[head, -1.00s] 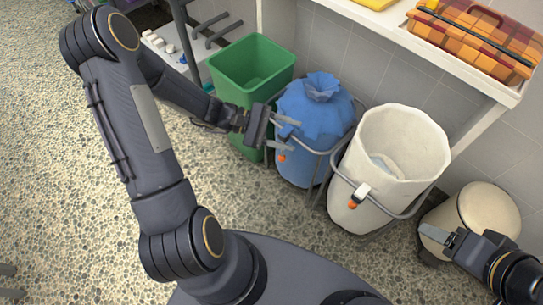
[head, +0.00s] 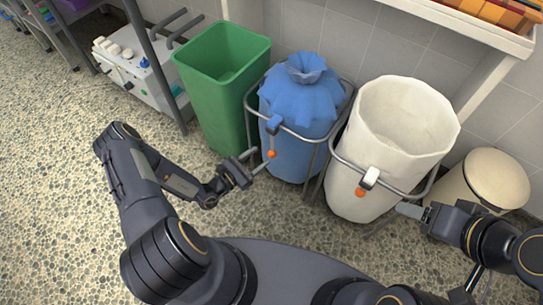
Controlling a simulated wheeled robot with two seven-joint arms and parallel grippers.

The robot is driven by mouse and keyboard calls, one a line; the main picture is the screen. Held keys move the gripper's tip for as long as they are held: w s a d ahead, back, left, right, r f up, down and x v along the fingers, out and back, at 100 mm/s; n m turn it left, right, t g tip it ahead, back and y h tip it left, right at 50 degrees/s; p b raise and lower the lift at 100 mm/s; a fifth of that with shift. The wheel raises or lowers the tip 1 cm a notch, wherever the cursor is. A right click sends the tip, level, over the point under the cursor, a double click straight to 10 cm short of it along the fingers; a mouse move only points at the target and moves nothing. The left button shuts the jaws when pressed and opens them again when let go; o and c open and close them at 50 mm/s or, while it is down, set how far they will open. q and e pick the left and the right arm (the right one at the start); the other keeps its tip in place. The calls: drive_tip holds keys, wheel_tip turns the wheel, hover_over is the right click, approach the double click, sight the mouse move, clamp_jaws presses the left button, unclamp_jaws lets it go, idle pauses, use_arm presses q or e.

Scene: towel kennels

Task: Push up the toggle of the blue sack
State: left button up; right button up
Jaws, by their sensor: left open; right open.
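The blue sack (head: 301,98) hangs in a grey wire frame (head: 344,104), its top gathered into a tuft. I cannot tell whether a finger touches the ball. My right gripper (head: 412,212) is open and empty, low in front of the white sack.
A green bin (head: 222,85) stands left of the blue sack. An open white sack (head: 390,140) with its own toggle (head: 369,178) stands right. A shelf (head: 470,25) overhangs behind. Speckled floor is free at left.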

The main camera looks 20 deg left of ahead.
sight(272, 154)
use_arm(q)
drive_tip(key=w+d+f+b, duration=0.1)
drive_tip(key=w+d+f+n+y, duration=0.1)
drive_tip(key=w+f, duration=0.1)
drive_tip(key=w+d+f+n+b, duration=0.1)
drive_tip(key=w, duration=0.1)
drive_tip(key=shift+d+f+t+y+b, duration=0.15)
drive_tip(key=shift+f+t+y+b, duration=0.15)
drive_tip(key=shift+t+y, duration=0.1)
drive_tip(key=shift+w+d+r, duration=0.1)
drive_tip(key=shift+w+d, duration=0.2)
drive_tip(key=shift+w, duration=0.3)
